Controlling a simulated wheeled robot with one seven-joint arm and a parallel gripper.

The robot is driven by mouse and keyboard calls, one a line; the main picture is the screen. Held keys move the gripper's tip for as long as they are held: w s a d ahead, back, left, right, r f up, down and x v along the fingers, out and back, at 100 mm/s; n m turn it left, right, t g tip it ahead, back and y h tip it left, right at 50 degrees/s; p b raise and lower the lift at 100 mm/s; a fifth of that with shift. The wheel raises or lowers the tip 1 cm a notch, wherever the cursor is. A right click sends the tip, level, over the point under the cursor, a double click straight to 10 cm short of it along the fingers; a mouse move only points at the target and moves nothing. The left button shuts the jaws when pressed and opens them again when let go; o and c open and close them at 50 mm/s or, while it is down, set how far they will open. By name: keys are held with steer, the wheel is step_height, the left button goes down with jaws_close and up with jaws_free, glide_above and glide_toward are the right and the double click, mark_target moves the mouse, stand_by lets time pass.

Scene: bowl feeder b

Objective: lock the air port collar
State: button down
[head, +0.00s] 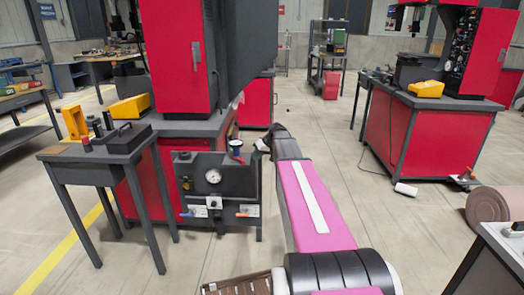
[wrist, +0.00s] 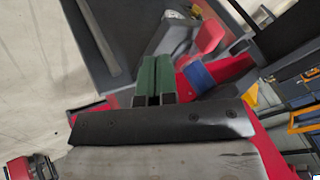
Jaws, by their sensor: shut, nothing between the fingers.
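The dark air panel (head: 233,171) stands at the front of a red machine in the head view, with a round white gauge (head: 213,176) on it. My gripper (head: 262,145) is beside that fitting, small and partly hidden by my arm. In the wrist view my gripper (wrist: 152,74) has its green fingers shut together and empty. A blue band (wrist: 199,76) on a red part lies right of the fingertips, apparently apart from them. The collar's lock state is unclear.
A dark side table (head: 95,152) with a black box and yellow parts stands left of the panel. A red cabinet (head: 180,55) rises behind it. Another red machine (head: 405,130) stands at right. A brown roll (head: 495,210) lies on the floor. Open floor lies between the machines.

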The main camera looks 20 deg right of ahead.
mark_target(243, 161)
steer(key=shift+s+a+f, duration=0.15)
steer(key=shift+a, duration=0.95)
steer(key=shift+s+a+f, duration=0.1)
steer(key=shift+s+a, duration=0.05)
steer(key=shift+a, duration=0.9)
steer(key=shift+s+a+m, duration=0.2)
steer(key=shift+a+m, duration=0.05)
steer(key=shift+m, duration=0.05)
steer(key=shift+a+t, duration=0.1)
steer(key=shift+t, duration=0.2)
steer(key=a+m, duration=0.1)
steer(key=s+a+m+t+h, duration=0.1)
steer(key=m, duration=0.1)
steer(key=shift+s+a, duration=0.1)
steer(key=shift+a, duration=0.05)
steer(key=shift+w+a+m+t+h, duration=0.25)
steer(key=shift+a+m+h, duration=0.2)
steer(key=shift+a+m, duration=0.4)
steer(key=shift+w+a+m+t+h, duration=0.2)
steer(key=shift+a+m+t+h, duration=0.3)
steer(key=shift+a, duration=0.6)
steer(key=shift+w+a+m+t+h, duration=0.2)
steer(key=shift+a+m+h, duration=0.15)
steer(key=shift+a+m, duration=0.5)
